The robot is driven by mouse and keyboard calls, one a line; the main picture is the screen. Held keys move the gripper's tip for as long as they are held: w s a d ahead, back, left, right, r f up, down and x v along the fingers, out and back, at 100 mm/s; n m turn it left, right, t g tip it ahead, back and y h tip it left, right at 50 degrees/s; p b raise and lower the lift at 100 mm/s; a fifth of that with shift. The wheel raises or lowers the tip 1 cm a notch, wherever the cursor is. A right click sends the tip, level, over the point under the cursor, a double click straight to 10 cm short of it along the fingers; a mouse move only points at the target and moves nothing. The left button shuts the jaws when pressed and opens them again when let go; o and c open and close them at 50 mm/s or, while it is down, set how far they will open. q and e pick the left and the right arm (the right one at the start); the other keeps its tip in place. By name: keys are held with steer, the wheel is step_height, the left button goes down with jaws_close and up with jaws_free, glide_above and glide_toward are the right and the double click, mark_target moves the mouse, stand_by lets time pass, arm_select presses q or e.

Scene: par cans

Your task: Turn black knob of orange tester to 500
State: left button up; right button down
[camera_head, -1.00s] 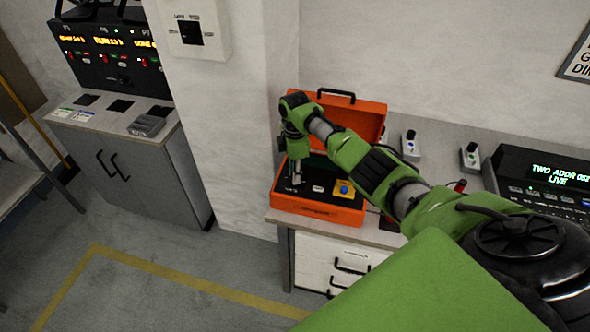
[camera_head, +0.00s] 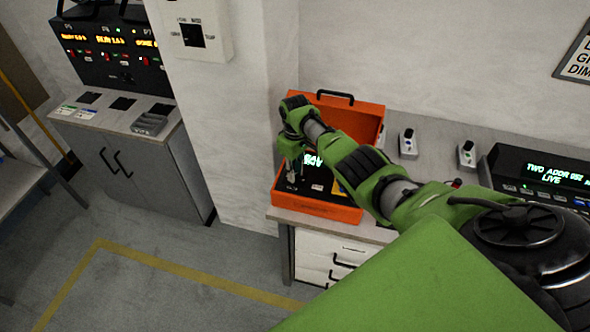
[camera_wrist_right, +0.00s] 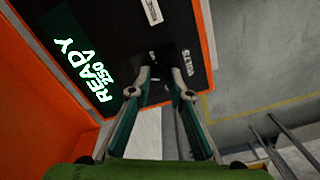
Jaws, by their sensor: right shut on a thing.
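The orange tester (camera_head: 318,209) is an open case on the counter, its lid raised at the back. In the right wrist view its black panel has a lit green display (camera_wrist_right: 92,85) reading READY 250 V. My right gripper (camera_head: 292,180) points down onto the left part of the panel. In the right wrist view the gripper's fingers (camera_wrist_right: 162,84) are closed on the black knob (camera_wrist_right: 160,64), beside the VOLTS label. The knob is dark against the panel, so its pointer is hard to make out. My left gripper is not in view.
The counter (camera_head: 436,160) carries small grey switch boxes (camera_head: 408,143) and a black console (camera_head: 540,178) to the right of the tester. A white wall pillar (camera_head: 235,130) stands close on the left. Open floor with a yellow line lies in front.

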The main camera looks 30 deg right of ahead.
steer(key=m+p, duration=0.1)
steer(key=m, duration=0.5)
steer(key=shift+w+r+m, duration=0.1)
steer(key=shift+r+m, duration=0.05)
steer(key=shift+m, duration=0.15)
steer(key=m+p, duration=0.1)
steer(key=m, duration=0.5)
steer(key=shift+m, duration=0.3)
steer(key=c, duration=1.8)
jaws_free()
steer(key=shift+c, duration=0.2)
step_height(320, 180, up, 12)
